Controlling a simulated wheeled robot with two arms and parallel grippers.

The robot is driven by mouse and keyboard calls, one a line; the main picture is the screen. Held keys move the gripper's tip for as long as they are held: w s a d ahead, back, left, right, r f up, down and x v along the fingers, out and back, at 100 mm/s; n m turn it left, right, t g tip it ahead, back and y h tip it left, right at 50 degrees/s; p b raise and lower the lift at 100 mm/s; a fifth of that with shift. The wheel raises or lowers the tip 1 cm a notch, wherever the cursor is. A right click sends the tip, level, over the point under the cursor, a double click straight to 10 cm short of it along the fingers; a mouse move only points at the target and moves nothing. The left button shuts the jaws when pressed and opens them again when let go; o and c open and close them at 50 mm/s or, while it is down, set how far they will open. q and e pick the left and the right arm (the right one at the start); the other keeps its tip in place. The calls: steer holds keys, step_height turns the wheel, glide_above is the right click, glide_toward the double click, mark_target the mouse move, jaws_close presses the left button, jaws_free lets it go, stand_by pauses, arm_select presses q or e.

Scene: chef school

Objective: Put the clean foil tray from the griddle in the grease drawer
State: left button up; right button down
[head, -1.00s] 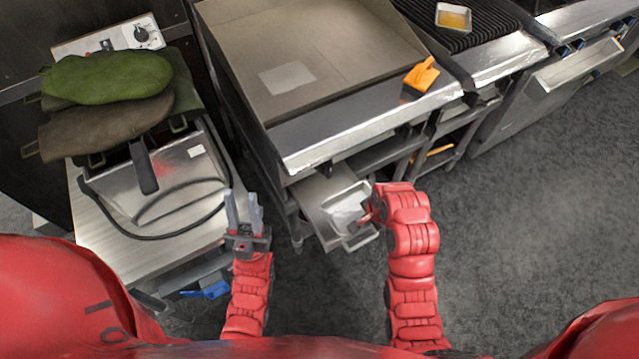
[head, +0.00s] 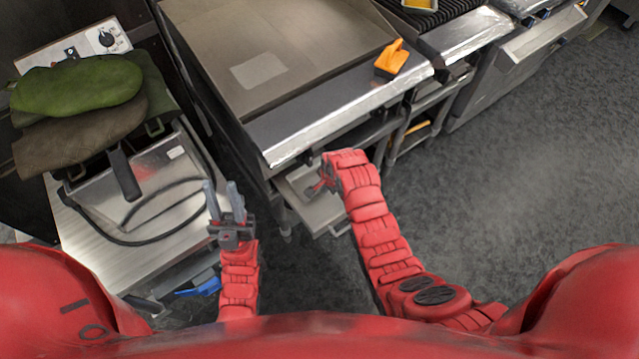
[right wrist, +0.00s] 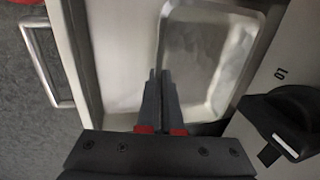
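The grease drawer (head: 330,219) is pulled out under the front of the griddle (head: 300,60). It also shows in the right wrist view (right wrist: 112,90), with its bar handle at the left. The clean foil tray (right wrist: 210,65) lies within or just over the drawer's right part in that view; exact contact with the floor cannot be told. My right gripper (right wrist: 161,75) has its fingers closed together at the tray's near-left rim, pinching it. In the head view my right gripper (head: 320,188) is over the drawer and mostly hides the tray. My left gripper (head: 224,190) is open and empty beside the fryer table.
An orange scraper (head: 391,58) lies on the griddle's front ledge. A black knob (right wrist: 290,118) is close at the right of the wrist view. A fryer (head: 140,180) with green and brown mitts (head: 80,85) stands left. Grey floor (head: 500,180) at right is clear.

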mark_target(314, 180)
steer(key=shift+w+a+f, duration=0.4)
steer(key=shift+w+a, duration=0.2)
steer(key=shift+w, duration=0.15)
steer(key=shift+w+a+f+p, duration=0.35)
steer(key=shift+w+f, duration=0.1)
steer(key=shift+f, duration=0.25)
steer(key=shift+f, duration=0.15)
steer(key=c, duration=1.1)
jaws_free()
